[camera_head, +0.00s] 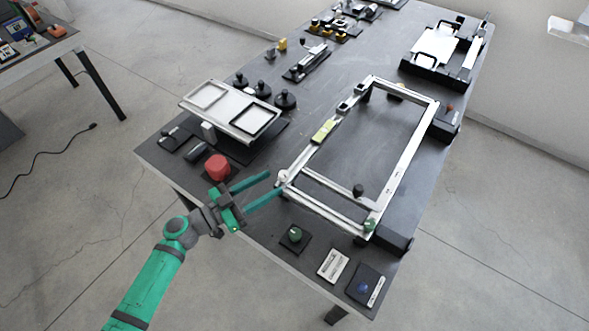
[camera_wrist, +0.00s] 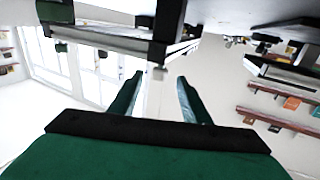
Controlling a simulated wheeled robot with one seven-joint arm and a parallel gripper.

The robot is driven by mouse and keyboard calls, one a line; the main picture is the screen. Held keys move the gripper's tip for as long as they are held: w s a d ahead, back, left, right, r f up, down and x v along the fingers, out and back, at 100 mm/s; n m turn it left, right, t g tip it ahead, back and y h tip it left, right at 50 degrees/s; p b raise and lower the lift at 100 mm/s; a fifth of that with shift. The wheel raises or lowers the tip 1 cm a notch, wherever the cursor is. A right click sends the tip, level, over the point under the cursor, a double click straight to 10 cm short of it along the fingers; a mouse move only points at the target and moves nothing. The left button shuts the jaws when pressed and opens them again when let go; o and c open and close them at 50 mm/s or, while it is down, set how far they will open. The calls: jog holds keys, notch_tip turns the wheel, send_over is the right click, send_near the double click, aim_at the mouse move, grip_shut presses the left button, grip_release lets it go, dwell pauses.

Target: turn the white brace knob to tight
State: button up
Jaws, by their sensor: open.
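The white brace knob (camera_head: 283,175) is at the near left corner of the silver chassis frame (camera_head: 405,170) on the dark table. A small pale knob-like part, seemingly the same knob, shows in the wrist view (camera_wrist: 160,73), between and beyond the fingertips. My gripper (camera_head: 275,182) has its two green fingers spread and pointing at this corner. The fingers also show in the wrist view (camera_wrist: 160,77), with nothing clasped. In the head view the fingertips are very near the knob; I cannot tell if they touch it. The knob's turn position is too small to read.
A red knob (camera_head: 217,167) stands left of my gripper. A silver tray stand (camera_head: 232,109) and black round knobs (camera_head: 285,99) are behind it. A green knob on a plate (camera_head: 295,235) lies in front. The table surface inside the frame is mostly clear.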

aim_at(295, 175)
jog(key=x, duration=1)
jog(key=c, duration=1)
